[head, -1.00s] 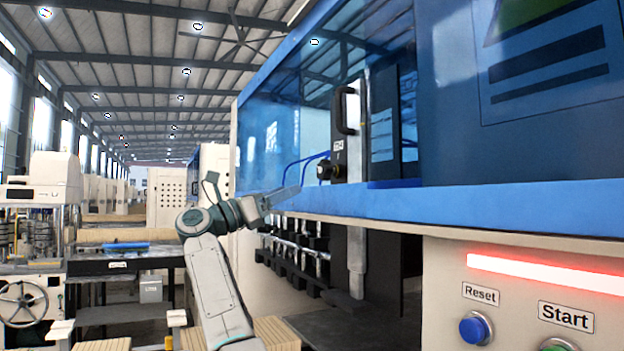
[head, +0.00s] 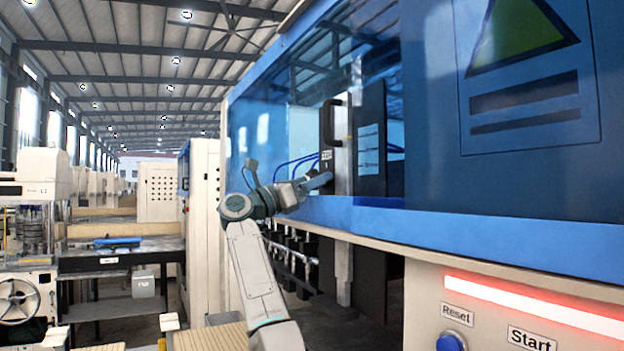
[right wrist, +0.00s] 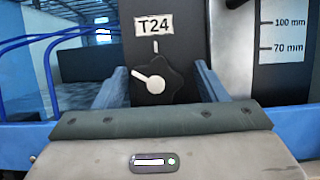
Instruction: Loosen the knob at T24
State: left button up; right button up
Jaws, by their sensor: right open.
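The black star-shaped knob (right wrist: 158,82) sits on a dark panel below the T24 label (right wrist: 154,25) in the right wrist view. Its white pointer is aimed to the left and a little up; a white tick mark stands above the knob. My right gripper (right wrist: 160,88) is open, with one blue-grey finger on each side of the knob; I cannot tell whether they touch it. In the head view my right gripper (head: 318,181) reaches the lower part of the T24 panel and hides the knob. My left gripper is not in view.
A black handle (head: 329,122) stands above the knob on the panel. Blue hoses (right wrist: 40,42) run to the left of it. A blue machine rail (head: 450,228) passes below. Reset (head: 451,341) and Start controls are at lower right.

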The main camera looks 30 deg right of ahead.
jog(key=shift+w+f, duration=0.1)
jog(key=shift+w, duration=0.05)
jog(key=c, duration=0.3)
jog(key=shift+d, duration=0.1)
jog(key=c, duration=0.7)
jog(key=shift+n+t+b, duration=0.75)
jog(key=shift+n+t, duration=0.05)
jog(key=shift+n, duration=0.9)
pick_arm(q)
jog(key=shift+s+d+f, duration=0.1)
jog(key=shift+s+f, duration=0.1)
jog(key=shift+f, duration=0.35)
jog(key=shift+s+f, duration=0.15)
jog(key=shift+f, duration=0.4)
pick_arm(e)
jog(key=shift+n+t, duration=0.8)
jog(key=shift+n, duration=0.6)
jog(key=shift+r, duration=0.2)
jog(key=o, duration=1)
jog(key=shift+f, duration=0.1)
pick_arm(q)
jog(key=shift+b, duration=0.3)
